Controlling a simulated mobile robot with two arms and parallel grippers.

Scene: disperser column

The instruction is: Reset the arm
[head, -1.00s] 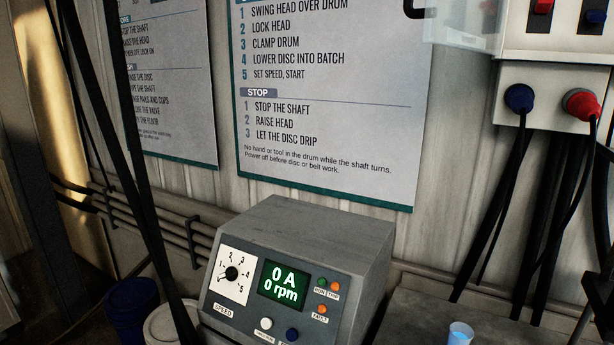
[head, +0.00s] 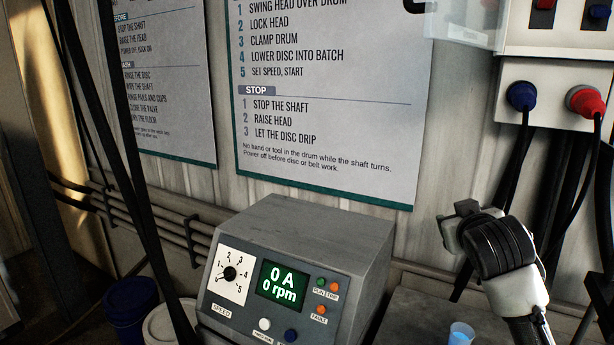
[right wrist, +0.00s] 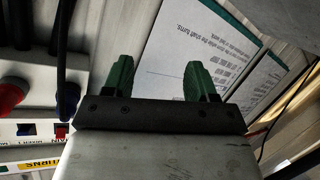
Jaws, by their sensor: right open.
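My right arm (head: 505,260) stands in the head view at the lower right, in front of the wall and right of the grey control box (head: 300,265). Its fingers cannot be made out there. In the right wrist view my right gripper (right wrist: 158,80) has two green fingers set well apart with nothing between them. A wall poster (right wrist: 185,50) lies beyond them. My left gripper is not in view.
The box display reads 0 A and 0 rpm. A large instruction poster (head: 330,110) hangs behind it. A blue plug (head: 521,96) and a red plug (head: 586,101) with hanging black cables are at the right. A small blue-white cup (head: 461,334) stands below my arm.

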